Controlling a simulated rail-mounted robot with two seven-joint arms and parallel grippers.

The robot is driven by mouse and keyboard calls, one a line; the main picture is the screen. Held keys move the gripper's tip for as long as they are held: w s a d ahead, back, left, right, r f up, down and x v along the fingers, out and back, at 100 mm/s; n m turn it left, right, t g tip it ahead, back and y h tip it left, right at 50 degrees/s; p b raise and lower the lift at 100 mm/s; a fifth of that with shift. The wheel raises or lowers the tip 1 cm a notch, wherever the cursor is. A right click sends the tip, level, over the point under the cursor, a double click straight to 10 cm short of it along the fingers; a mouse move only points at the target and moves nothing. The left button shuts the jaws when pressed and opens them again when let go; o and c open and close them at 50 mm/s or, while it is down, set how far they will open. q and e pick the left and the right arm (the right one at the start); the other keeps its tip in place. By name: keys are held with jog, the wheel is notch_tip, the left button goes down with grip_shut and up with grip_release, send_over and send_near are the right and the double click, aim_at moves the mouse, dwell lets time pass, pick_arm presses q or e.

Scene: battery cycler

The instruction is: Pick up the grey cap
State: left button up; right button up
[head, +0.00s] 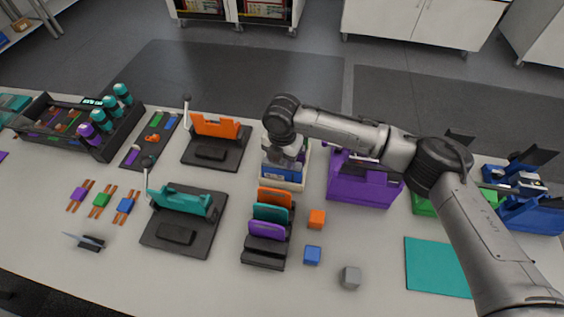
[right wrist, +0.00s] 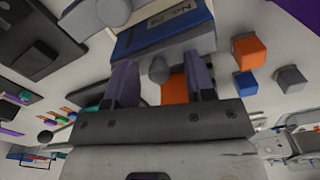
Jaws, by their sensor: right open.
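The grey cap (head: 350,277) is a small grey block on the table at the front, right of the black rack. It also shows in the right wrist view (right wrist: 290,79), to the right of the gripper and apart from it. My right gripper (right wrist: 163,82) is open, with its two purplish fingers apart. In the head view it hangs over the blue-and-white box (head: 284,174), left of and behind the grey cap, its fingertips mostly hidden. A rounded grey piece (right wrist: 158,70) shows between the fingers; I cannot tell what it is. My left gripper is not in view.
A blue block (head: 312,255) and an orange block (head: 317,219) sit near the grey cap. The rack (head: 266,250) with coloured plates stands to their left. A purple bin (head: 362,190) stands behind, and a teal mat (head: 437,267) lies to the right.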

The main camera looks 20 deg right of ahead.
jog(key=shift+c, duration=0.3)
grip_shut()
jog(key=shift+r, duration=0.1)
